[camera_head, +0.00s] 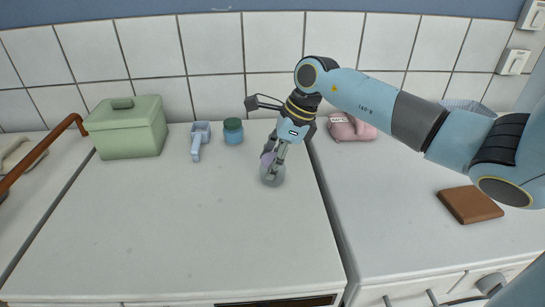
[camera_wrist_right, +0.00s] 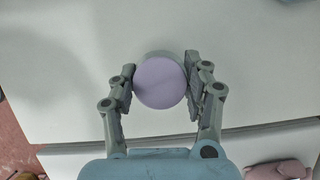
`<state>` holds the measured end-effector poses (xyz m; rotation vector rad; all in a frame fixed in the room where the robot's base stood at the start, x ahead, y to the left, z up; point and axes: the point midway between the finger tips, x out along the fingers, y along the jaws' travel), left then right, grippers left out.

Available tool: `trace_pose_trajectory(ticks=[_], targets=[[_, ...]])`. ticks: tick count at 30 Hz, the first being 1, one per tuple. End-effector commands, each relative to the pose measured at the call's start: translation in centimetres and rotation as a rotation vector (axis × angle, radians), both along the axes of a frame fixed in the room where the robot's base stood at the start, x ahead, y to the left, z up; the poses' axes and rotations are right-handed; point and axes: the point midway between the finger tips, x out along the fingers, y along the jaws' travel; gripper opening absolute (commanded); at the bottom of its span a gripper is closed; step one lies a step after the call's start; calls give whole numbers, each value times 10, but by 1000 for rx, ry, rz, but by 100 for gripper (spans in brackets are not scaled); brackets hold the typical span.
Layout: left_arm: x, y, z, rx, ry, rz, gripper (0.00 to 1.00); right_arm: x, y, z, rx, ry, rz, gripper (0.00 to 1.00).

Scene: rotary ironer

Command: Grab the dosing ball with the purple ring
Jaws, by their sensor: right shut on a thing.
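The dosing ball (camera_head: 271,177) is a small, pale grey-green round thing with some purple at its top, on the white worktop near the middle of the head view. In the right wrist view its purple round face (camera_wrist_right: 160,82) sits between the two fingers, with a grey rim behind. My right gripper (camera_head: 274,160) reaches down onto it and is shut on it, one finger on each side. The fingers hide part of the ball in the head view. I cannot tell whether it touches the worktop. My left gripper is not in view.
A green lidded box (camera_head: 127,134), a pale blue scoop (camera_head: 199,140) and a blue jar with a green lid (camera_head: 233,130) stand along the back. A pink item (camera_head: 350,128) and a brown block (camera_head: 469,204) lie right. The front worktop (camera_head: 190,235) is clear.

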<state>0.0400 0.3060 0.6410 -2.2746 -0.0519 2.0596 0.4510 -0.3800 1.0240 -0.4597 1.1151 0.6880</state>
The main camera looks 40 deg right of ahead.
Motion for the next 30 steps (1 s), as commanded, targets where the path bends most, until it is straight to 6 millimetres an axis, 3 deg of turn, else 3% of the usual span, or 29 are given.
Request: trace_pose_trajectory(ticks=[10,16,30], targets=[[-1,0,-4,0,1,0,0,1,0,7,-2,-3,1,16],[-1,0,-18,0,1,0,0,2,-1,38,-4,-7,2,16],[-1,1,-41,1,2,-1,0,-26,-84,90,-7,3,0,16]])
